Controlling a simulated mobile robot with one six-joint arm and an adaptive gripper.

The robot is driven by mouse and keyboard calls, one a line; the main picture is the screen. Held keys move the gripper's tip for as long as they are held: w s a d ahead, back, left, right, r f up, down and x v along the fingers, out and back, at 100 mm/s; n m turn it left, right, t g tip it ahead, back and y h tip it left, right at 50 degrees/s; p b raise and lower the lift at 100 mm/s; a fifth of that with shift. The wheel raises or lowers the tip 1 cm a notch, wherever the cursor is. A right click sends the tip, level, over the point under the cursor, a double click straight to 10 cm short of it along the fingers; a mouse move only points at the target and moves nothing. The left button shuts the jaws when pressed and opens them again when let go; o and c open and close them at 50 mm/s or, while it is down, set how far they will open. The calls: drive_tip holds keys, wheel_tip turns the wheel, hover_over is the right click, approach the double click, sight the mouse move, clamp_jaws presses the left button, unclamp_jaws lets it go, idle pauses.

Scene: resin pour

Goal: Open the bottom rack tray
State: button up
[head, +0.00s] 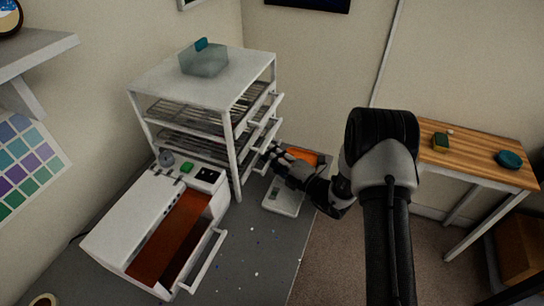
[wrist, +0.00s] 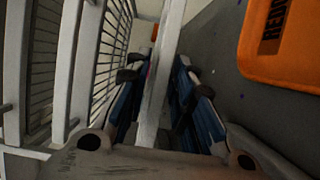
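The white rack (head: 200,85) stands on the grey bench with wire trays on several levels. White tray handles stick out on its right side, the upper one (head: 268,108) above the others. My gripper (head: 275,155) is low beside the rack's right side, near the lowest handle, which it partly hides. In the wrist view, a white handle bar (wrist: 156,95) runs between the two blue-padded fingers of my gripper (wrist: 160,75). Only narrow gaps show beside the bar; whether both pads touch it is unclear. The trays look pushed in.
A white machine (head: 130,225) with an open reddish-brown drawer (head: 170,240) stands in front of the rack. An orange object (head: 300,156) lies right of my gripper, also in the wrist view (wrist: 285,45). A small scale-like device (head: 283,200) sits below. A wooden table (head: 480,165) stands right.

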clamp_jaws()
idle(0.3)
drive_tip(key=shift+d, duration=0.1)
drive_tip(key=s+d+p, duration=0.1)
drive_tip(key=s+d, duration=0.1)
drive_tip(key=d, duration=0.2)
drive_tip(key=s+d, duration=0.2)
drive_tip(key=d, duration=0.3)
drive_tip(key=s+d+p, duration=0.1)
drive_tip(key=s+d, duration=0.1)
drive_tip(key=d, duration=0.3)
drive_tip(key=shift+d+p, duration=0.2)
drive_tip(key=shift+p, duration=0.1)
drive_tip(key=shift+o, duration=1.6)
unclamp_jaws()
drive_tip(key=shift+d, duration=0.1)
